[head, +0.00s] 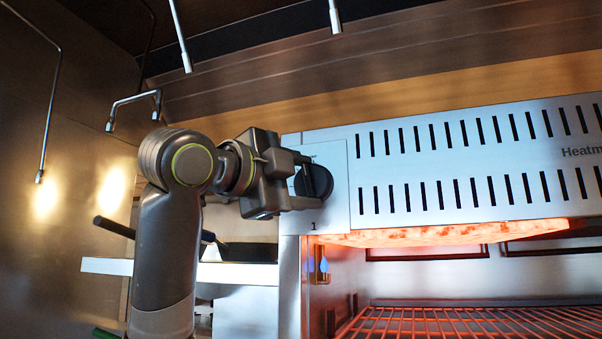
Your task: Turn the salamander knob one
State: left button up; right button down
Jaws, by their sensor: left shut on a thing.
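The salamander (450,145) is a steel unit with rows of dark slots on its front, at the right in the head view. Its round black knob (319,180) sits on the left end of the front panel, with the label "1" below it. My left gripper (303,181) reaches in from the left and is shut on the knob, with its fingers above and below the near side. The fingers hide part of the knob. My right gripper is not in view.
The heating element (440,235) glows orange under the front panel, above a wire rack (470,322). A steel shelf (240,273) with dark items lies behind my left arm. Thin metal pipes hang above and at the left.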

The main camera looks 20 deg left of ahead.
pick_arm(q)
jog(key=shift+r+m+g+p, duration=0.15)
jog(key=shift+m+g+p, duration=0.3)
jog(key=shift+m, duration=0.55)
jog(key=o, duration=1)
jog(key=shift+c, duration=0.2)
